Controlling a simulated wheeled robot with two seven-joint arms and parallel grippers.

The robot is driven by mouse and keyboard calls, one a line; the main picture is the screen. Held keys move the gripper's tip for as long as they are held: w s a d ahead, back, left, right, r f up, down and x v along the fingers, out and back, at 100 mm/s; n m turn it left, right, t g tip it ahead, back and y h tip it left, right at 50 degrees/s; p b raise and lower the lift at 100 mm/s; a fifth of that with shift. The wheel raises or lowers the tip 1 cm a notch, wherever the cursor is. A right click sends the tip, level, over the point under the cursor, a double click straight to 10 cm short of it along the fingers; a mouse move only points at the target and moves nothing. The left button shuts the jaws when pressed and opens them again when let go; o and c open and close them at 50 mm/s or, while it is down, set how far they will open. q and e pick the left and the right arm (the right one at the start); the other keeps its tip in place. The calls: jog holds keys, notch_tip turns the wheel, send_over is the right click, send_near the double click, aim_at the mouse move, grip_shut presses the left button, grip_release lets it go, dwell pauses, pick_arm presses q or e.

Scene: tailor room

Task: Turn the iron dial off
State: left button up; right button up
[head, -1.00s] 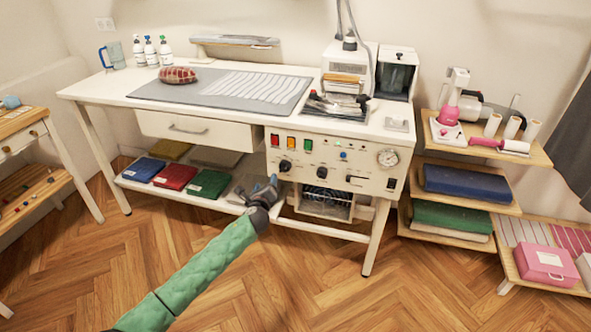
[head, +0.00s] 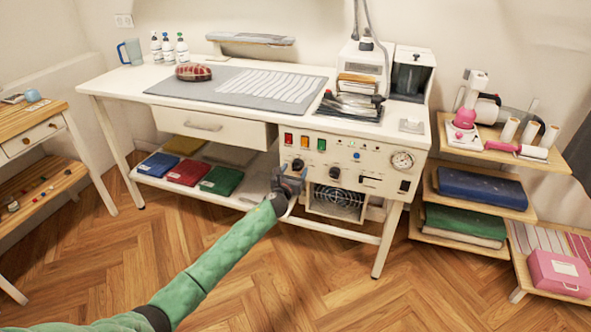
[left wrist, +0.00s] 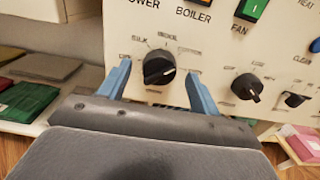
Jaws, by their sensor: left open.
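The iron dial is a round black knob (left wrist: 159,71) with a white pointer mark on the cream control panel (left wrist: 205,60), in the left wrist view. Labels are printed around it, one reading "SILK". In the head view the dial (head: 297,165) shows just above my gripper. My left gripper (left wrist: 162,88) is open, with its blue fingers on either side of the dial. I cannot tell whether they touch it. In the head view this gripper (head: 290,176) is in front of the panel's lower left. My right gripper is not in view.
Other black knobs (left wrist: 247,87) sit to the right of the dial. Red, orange and green switches (head: 305,142) are above it. A fan grille (head: 337,204) is below the panel. Folded cloths (head: 187,172) lie on the shelf to the left. The floor in front is clear.

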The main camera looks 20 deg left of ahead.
pick_arm(q)
jog(key=shift+w, duration=0.85)
jog(key=shift+c, duration=0.2)
jog(key=c, duration=0.9)
